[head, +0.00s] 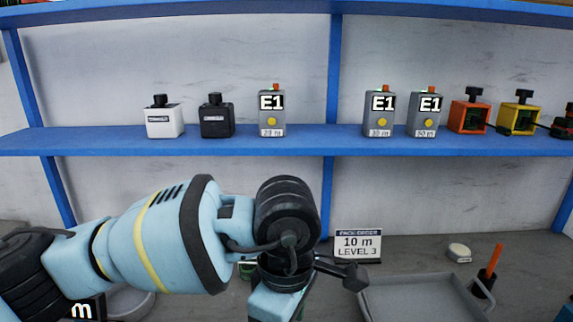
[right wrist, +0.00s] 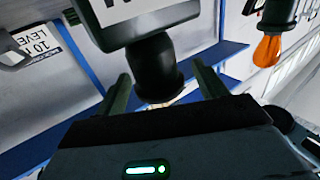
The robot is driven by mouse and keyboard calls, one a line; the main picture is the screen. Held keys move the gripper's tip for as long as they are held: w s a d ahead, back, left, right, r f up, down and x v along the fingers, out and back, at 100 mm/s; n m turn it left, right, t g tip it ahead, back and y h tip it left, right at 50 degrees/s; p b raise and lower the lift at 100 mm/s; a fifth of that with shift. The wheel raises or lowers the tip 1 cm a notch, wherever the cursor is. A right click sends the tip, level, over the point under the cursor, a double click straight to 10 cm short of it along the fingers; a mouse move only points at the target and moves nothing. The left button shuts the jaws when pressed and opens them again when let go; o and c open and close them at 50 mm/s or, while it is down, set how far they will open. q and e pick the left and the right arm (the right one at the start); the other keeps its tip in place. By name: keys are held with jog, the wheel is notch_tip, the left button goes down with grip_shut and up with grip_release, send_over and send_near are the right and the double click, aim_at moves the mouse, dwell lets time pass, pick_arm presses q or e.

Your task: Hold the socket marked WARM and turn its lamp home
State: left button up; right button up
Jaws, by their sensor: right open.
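In the right wrist view a black socket (right wrist: 155,68) hangs below a dark-framed plate (right wrist: 130,15), whose lettering is cut off by the top edge; only part of a letter like W shows. My right gripper (right wrist: 165,88) is open, with its two green fingers on either side of the socket, apart from it. A small pale bit shows at the socket's lower end, mostly hidden by my gripper body. An orange lamp (right wrist: 267,50) sits in another black socket (right wrist: 278,12) at upper right.
The blue shelf (head: 230,146) holds several small boxes, including grey E1 units (head: 271,112). Below are a pack order sign (head: 358,245) reading 10 m LEVEL 3, a grey tray (head: 415,283) and an orange-handled tool (head: 493,262). My left arm hides the counter's middle.

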jog(key=v, duration=1.2)
